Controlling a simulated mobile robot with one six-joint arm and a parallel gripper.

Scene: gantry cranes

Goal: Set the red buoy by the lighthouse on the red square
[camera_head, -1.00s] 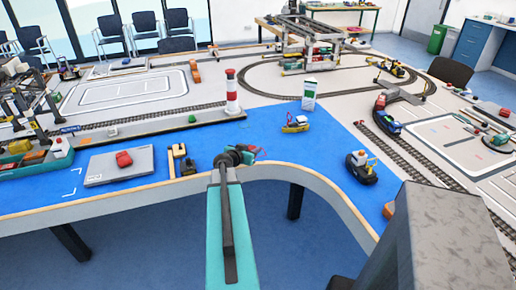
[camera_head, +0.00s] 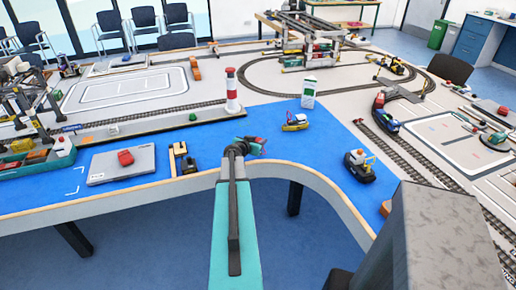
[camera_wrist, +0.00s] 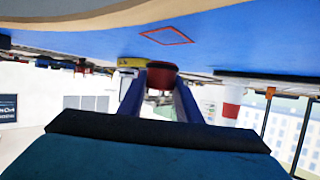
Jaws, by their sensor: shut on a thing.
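My gripper (camera_wrist: 160,92) is shut on the red buoy (camera_wrist: 161,76), which shows dark red between the two blue fingers in the upside-down wrist view. The red square (camera_wrist: 166,36) is a thin outline on the blue mat, apart from the buoy in that picture. In the head view my gripper (camera_head: 252,147) is over the blue mat near the table's curved front edge, and the buoy is too small or hidden to make out. The red-and-white lighthouse (camera_head: 231,92) stands upright beyond it; a red-and-white shape at right in the wrist view looks like it.
A small yellow boat (camera_head: 295,122) is right of my gripper, and a dark tug (camera_head: 360,165) stands farther right. A wooden piece (camera_head: 180,158) and a grey slab (camera_head: 122,165) with a red object lie left. Blue mat between the gripper and the yellow boat is clear.

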